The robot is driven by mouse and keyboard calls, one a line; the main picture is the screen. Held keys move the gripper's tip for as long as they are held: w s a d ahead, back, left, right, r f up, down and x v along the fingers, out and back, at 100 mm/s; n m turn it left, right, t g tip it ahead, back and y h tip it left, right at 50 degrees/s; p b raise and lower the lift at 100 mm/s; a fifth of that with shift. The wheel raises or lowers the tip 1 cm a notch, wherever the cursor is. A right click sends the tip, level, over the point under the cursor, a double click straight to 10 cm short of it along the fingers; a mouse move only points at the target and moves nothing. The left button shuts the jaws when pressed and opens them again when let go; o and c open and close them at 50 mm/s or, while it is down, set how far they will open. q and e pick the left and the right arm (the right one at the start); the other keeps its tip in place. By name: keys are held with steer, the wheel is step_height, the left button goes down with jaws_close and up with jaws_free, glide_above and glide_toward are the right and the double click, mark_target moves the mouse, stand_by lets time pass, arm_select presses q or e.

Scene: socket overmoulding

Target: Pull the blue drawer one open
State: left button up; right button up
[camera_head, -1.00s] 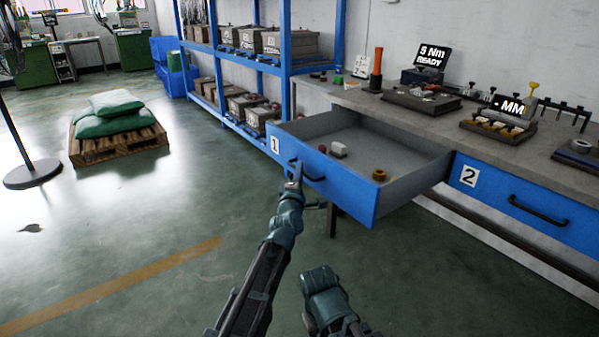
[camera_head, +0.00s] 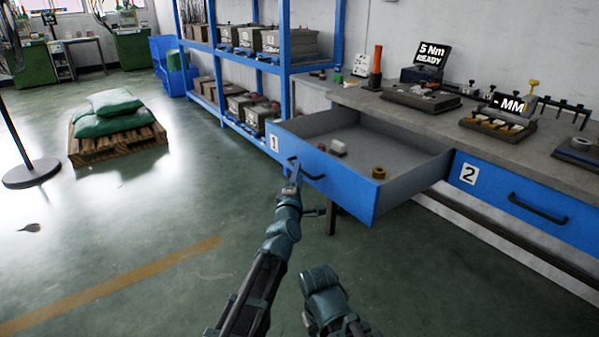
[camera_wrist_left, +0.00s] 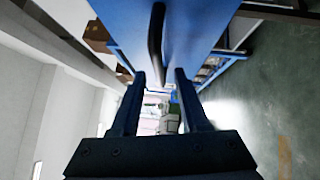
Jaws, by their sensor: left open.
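The blue drawer one (camera_head: 330,185), marked with a 1, stands pulled well out of the bench, its grey inside showing. It holds a white piece (camera_head: 338,148) and a brass-coloured ring (camera_head: 379,173). My left gripper (camera_head: 294,173) is at the left part of its dark bar handle (camera_head: 312,174). In the left wrist view the two fingers (camera_wrist_left: 160,76) are apart, with the handle (camera_wrist_left: 156,35) running from between the tips across the blue front (camera_wrist_left: 195,25). Neither finger visibly presses on the handle.
The blue drawer two (camera_head: 530,205) is shut at the right. The grey bench top (camera_head: 390,108) carries fixtures and displays. Blue shelving (camera_head: 285,60) with grey boxes stands behind drawer one. A pallet with green sacks (camera_head: 115,112) is at the left. The floor before the drawer is clear.

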arm_select(q)
steer(key=s+a+f+b, duration=0.1)
steer(key=s, duration=0.9)
steer(key=shift+s+a+f, duration=0.2)
steer(key=shift+a, duration=0.05)
steer(key=s+a+f+m+g+h, duration=0.1)
steer(key=s+f+m+g, duration=0.1)
steer(key=f+m+g, duration=0.5)
steer(key=s+a+f+m+g, duration=0.1)
steer(key=s+f+m+g, duration=0.15)
steer(key=f+m, duration=0.45)
steer(key=s+a+f+m+g+y, duration=0.4)
steer(key=s+a+f+g, duration=0.65)
steer(key=s, duration=0.55)
steer(key=s+d+r+m+y+p, duration=0.1)
steer(key=s+d+r+m+p, duration=0.4)
steer(key=d, duration=0.4)
step_height(320, 180, up, 37)
steer(key=n+p, duration=0.1)
steer(key=p, duration=3.6)
steer(key=shift+s+a+r, duration=0.2)
steer(key=shift+s, duration=0.15)
